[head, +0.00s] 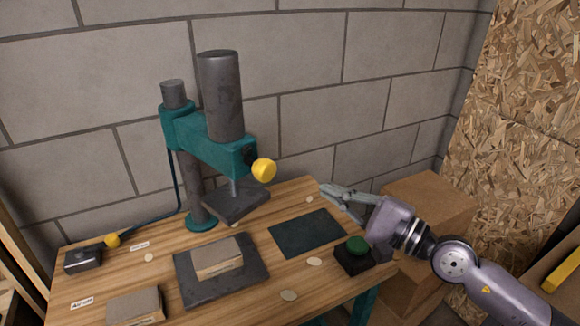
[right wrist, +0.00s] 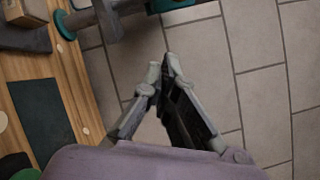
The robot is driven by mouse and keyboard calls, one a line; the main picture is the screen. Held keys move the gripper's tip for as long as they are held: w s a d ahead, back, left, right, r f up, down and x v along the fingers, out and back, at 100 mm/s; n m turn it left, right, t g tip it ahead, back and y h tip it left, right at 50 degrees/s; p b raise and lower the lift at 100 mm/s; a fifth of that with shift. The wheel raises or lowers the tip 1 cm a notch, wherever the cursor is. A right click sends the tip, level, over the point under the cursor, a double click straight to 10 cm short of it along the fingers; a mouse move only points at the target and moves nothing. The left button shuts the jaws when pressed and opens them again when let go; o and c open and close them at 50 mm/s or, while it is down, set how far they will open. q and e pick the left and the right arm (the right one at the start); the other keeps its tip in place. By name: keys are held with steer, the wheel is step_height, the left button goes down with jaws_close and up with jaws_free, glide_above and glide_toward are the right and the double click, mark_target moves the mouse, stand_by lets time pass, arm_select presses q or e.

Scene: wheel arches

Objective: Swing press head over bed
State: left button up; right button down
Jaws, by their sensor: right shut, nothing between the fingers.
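The press has a teal swing arm (head: 212,140) on a grey column. Its head is a dark cylinder (head: 221,95) with a dark pressing plate (head: 236,203) below and a yellow knob (head: 264,170) at the arm's end. The head hangs behind and to the right of the bed. The bed (head: 262,278) is a dark flat plate on the table, with a wood-coloured block (head: 217,257) lying on it. My right gripper (head: 330,190) is shut and empty, right of the yellow knob and apart from it. It also shows in the right wrist view (right wrist: 172,66). My left gripper is out of view.
A dark green mat (head: 306,233) and a green button on a black box (head: 354,258) are at the wooden table's right. Another block (head: 136,306) lies front left; a black box (head: 83,260) is at the left. Cardboard boxes (head: 428,203) stand right.

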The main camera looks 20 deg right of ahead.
arm_select(q)
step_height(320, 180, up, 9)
steer(key=p, duration=0.7)
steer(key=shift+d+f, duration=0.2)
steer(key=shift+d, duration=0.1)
arm_select(e)
steer(key=w+a+r, duration=0.2)
steer(key=w+a, duration=0.2)
steer(key=a, duration=0.3)
steer(key=shift+a+r, duration=0.2)
steer(key=shift+r, duration=0.05)
steer(key=shift+w, duration=0.1)
arm_select(q)
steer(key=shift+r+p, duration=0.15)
steer(key=shift+p, duration=0.15)
